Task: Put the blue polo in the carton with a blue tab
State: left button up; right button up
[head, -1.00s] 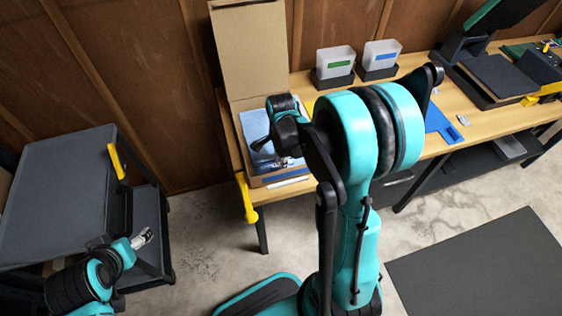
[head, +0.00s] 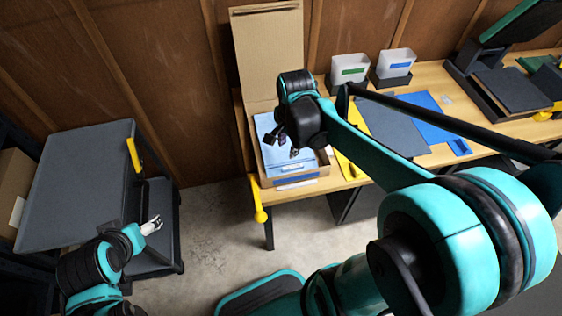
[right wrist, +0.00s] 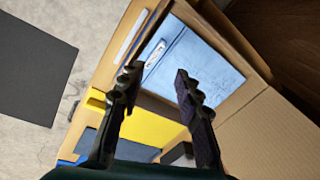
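The blue polo looks like a flat, light-blue folded packet (head: 267,127) with a small white label; it lies inside an open carton (head: 254,166). It also shows in the right wrist view (right wrist: 205,68). My right gripper (head: 284,144) is over the carton, fingers apart. In the right wrist view its fingertips (right wrist: 158,76) are spread with nothing between them. My left gripper (head: 152,225) is beside the grey cart, too small to read.
The carton stands at the left end of a wooden bench. A yellow sheet (head: 347,161), a grey mat (head: 392,130) and a blue mat (head: 438,122) lie to its right. Bins with green (head: 350,70) and blue (head: 396,64) labels stand behind. A grey cart (head: 80,185) is at left.

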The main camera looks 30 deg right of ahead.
jog(key=s+a+r+n+t, duration=0.3)
jog(key=s+a+n+t, duration=0.2)
jog(key=n, duration=1.1)
jog(key=s+a, duration=0.2)
jog(key=s, duration=0.1)
jog(key=shift+a+r+t, duration=0.3)
